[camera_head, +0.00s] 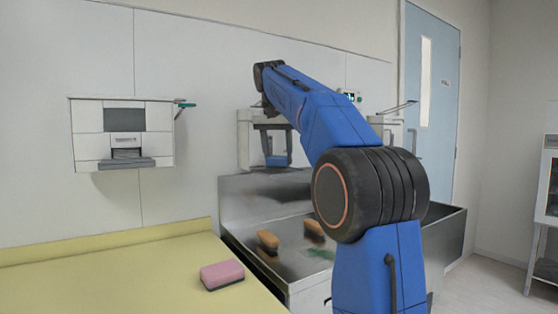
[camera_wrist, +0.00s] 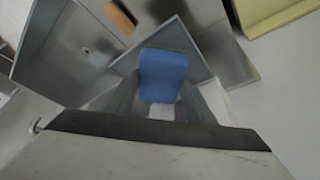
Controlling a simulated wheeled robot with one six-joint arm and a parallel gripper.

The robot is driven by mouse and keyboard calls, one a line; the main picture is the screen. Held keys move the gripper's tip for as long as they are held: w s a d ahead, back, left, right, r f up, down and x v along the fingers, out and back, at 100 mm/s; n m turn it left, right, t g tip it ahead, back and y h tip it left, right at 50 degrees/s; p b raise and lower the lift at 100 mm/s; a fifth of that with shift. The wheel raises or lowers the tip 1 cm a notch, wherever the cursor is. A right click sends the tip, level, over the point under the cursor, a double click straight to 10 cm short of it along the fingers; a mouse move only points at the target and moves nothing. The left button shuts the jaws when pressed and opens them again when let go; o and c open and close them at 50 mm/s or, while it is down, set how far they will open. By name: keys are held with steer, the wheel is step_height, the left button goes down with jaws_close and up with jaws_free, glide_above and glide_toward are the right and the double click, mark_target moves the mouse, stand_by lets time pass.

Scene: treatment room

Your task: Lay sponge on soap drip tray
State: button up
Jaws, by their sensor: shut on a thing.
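My gripper (camera_head: 275,147) points down in front of a white wall unit (camera_head: 243,150) above the sink. It is shut on a blue sponge (camera_head: 277,160), held upright between the fingers. In the wrist view the blue sponge (camera_wrist: 163,75) sits between the jaws, with the sink area behind it. A soap drip tray cannot be made out clearly under that wall unit, because my gripper and arm cover part of it. A second wall unit (camera_head: 124,118) at the left has a grey ledge (camera_head: 127,163) at its bottom.
A pink sponge (camera_head: 222,275) lies on the yellow counter (camera_head: 110,280). The metal sink (camera_head: 265,200) holds brown brushes (camera_head: 268,241); one brown piece shows in the wrist view (camera_wrist: 120,17). My blue arm hides the sink's middle. A lever unit (camera_head: 385,127) is right of my arm.

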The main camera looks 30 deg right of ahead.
mark_target(277, 158)
steer(key=shift+w+d, duration=0.45)
steer(key=shift+w, duration=0.05)
steer(key=shift+f, duration=0.75)
steer(key=shift+s+f, duration=0.1)
steer(key=o, duration=1)
steer(key=shift+v, duration=3.9)
